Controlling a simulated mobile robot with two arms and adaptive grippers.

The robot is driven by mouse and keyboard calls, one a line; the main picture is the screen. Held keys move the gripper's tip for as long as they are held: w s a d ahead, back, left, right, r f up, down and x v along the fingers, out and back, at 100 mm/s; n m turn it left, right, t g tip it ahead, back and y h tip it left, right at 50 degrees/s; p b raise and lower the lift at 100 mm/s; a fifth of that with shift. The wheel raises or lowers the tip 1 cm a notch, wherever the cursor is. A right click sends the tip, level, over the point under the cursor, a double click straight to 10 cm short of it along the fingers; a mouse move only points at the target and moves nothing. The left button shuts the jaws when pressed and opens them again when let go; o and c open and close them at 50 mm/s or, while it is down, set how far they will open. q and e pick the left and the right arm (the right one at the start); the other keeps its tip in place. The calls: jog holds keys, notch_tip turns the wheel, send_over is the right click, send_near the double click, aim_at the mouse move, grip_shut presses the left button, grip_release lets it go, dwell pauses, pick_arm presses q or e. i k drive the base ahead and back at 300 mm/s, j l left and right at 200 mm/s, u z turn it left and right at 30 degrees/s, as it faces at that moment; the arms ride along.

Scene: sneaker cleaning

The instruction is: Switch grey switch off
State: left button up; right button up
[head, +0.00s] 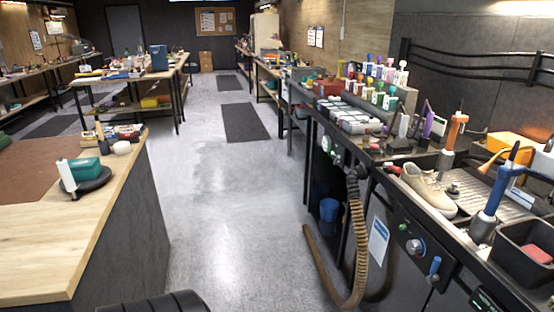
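A black control panel (424,255) is on the front of the right workbench. It carries a round grey knob (415,246) that may be the grey switch; its on or off position is too small to tell. A small green light or button sits just above the knob. A blue-handled lever (434,267) is on the panel's lower right. Neither of my grippers is in view, and nothing touches the panel.
A beige sneaker (429,192) lies on the right bench, near a black bin (526,247) and upright tools. A ribbed hose (356,240) hangs in front of that bench to the floor. A wooden-topped table (50,252) stands left. The aisle floor (225,200) between is clear.

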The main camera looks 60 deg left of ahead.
aim_at(337, 162)
jog(key=u, duration=1.45)
jog(key=i+u, duration=0.2)
jog(key=i, duration=0.35)
jog(key=i+u, duration=0.2)
jog(key=i, duration=0.35)
jog(key=i+l+u, duration=0.2)
jog(key=i, duration=0.35)
jog(key=i+l+u, duration=0.15)
jog(key=i, duration=0.35)
